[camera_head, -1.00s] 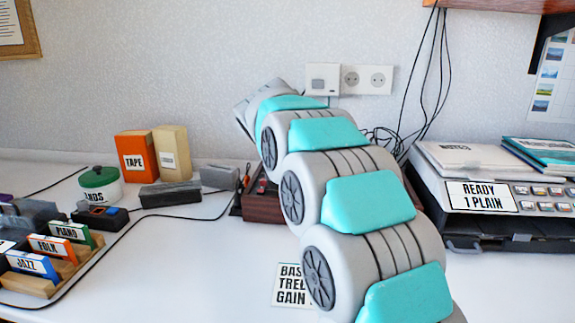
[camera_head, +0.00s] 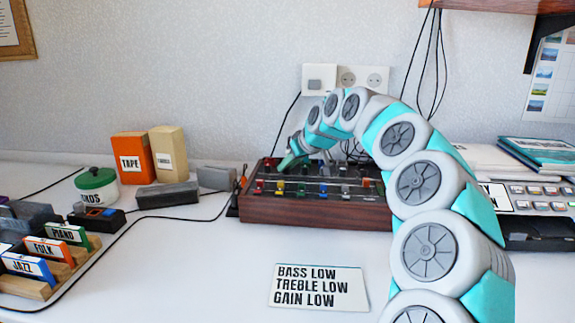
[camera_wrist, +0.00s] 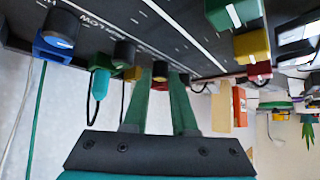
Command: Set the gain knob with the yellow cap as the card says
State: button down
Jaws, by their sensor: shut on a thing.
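The mixer (camera_head: 315,212), wooden-sided with rows of coloured knobs, stands against the wall. My gripper (camera_head: 290,158) is at the left of its back row. In the wrist view, its green fingers (camera_wrist: 160,80) are shut on a dark knob (camera_wrist: 160,70); the fingers partly hide it, and its cap colour is unclear. A yellow cap (camera_wrist: 250,45) with a white mark stands apart to the right, between a green and a red one. A smaller yellow part (camera_wrist: 132,73) shows just left of the fingers. The card (camera_head: 318,287) reads BASS LOW, TREBLE LOW, GAIN LOW.
A blue knob base (camera_wrist: 52,46) and other knobs stand close to my fingers. Left of the mixer are grey boxes, an orange TAPE box (camera_head: 132,158) and a green-lidded jar (camera_head: 97,186). A black device (camera_head: 540,230) stands right. The table around the card is clear.

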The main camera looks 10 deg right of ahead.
jog(key=shift+w+d+n+g+y, duration=0.15)
jog(key=shift+n+g+y, duration=0.8)
jog(key=shift+n, duration=0.85)
jog(key=shift+y, duration=0.25)
jog(key=c, duration=0.7)
grip_release()
jog(key=shift+r+t, duration=0.1)
jog(key=shift+t, duration=0.15)
